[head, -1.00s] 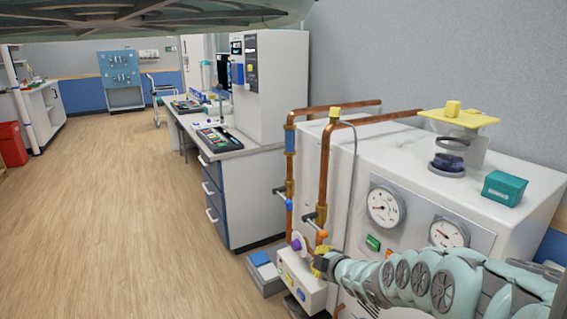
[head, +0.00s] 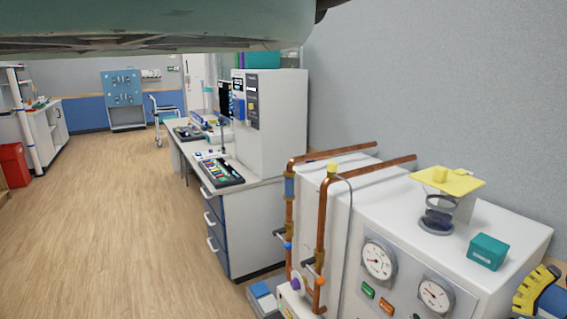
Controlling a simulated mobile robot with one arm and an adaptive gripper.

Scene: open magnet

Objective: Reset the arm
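My gripper (head: 538,290) shows only in part at the lower right edge of the head view. I see a curved yellow piece with dark ridges. The rest of the gripper and nearly all of the arm are out of view, so its opening cannot be judged. It appears in front of the right end of the white machine (head: 340,232), and no object shows in the visible part.
The machine carries gauges (head: 379,259), copper pipes (head: 322,225), a yellow-topped clear vessel (head: 447,181) and a teal box (head: 488,251). A bench with blue drawers (head: 215,226) stands behind it. The wooden floor (head: 100,230) at left is clear.

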